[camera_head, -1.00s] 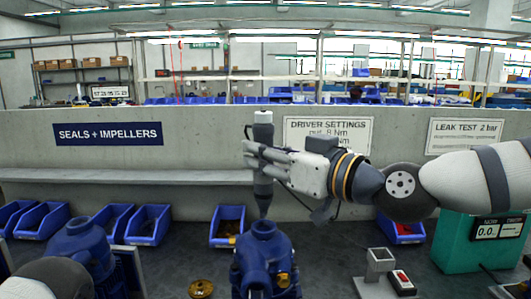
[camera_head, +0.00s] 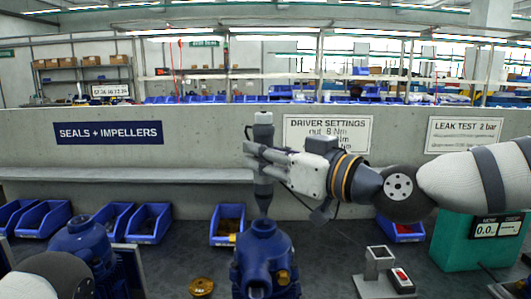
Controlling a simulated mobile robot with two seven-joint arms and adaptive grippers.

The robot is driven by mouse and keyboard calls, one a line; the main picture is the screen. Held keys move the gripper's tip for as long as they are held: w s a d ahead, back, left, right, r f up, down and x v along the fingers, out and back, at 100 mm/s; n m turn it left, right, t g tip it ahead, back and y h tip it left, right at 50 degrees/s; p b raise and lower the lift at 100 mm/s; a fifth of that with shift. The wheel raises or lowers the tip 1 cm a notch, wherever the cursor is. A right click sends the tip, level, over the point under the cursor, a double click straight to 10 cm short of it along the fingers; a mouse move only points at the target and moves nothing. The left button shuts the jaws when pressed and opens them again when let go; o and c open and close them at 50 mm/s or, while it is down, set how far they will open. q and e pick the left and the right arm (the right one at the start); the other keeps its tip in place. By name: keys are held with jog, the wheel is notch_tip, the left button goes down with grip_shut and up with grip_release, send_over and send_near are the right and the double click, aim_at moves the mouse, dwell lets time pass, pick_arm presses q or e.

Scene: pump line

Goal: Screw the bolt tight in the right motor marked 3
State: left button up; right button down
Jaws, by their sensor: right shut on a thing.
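My right gripper (camera_head: 265,160) is shut on a grey upright screwdriver (camera_head: 263,131). The driver's tip points down at the top of a blue motor (camera_head: 265,253) in the front middle; whether it touches is hard to tell. This motor has a brass-coloured fitting (camera_head: 283,277) on its side. A second blue motor (camera_head: 84,240) stands at the left, partly behind a pale and dark link of my own arm. No number mark is readable on either motor, and the bolt is not visible. My left gripper is not in view.
Several blue bins (camera_head: 149,224) line the back of the dark bench. A brass part (camera_head: 201,287) lies left of the middle motor. A grey stand (camera_head: 378,265), a small red-topped device (camera_head: 402,279) and a green tester (camera_head: 458,245) stand at the right.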

aim_at(270, 119)
dwell(0.5)
jog(key=shift+s+r+p, duration=0.1)
jog(key=shift+r+p, duration=0.45)
jog(key=shift+r, duration=2.55)
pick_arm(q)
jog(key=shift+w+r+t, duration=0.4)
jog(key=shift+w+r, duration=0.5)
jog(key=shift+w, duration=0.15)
pick_arm(e)
jog(key=shift+f, duration=0.1)
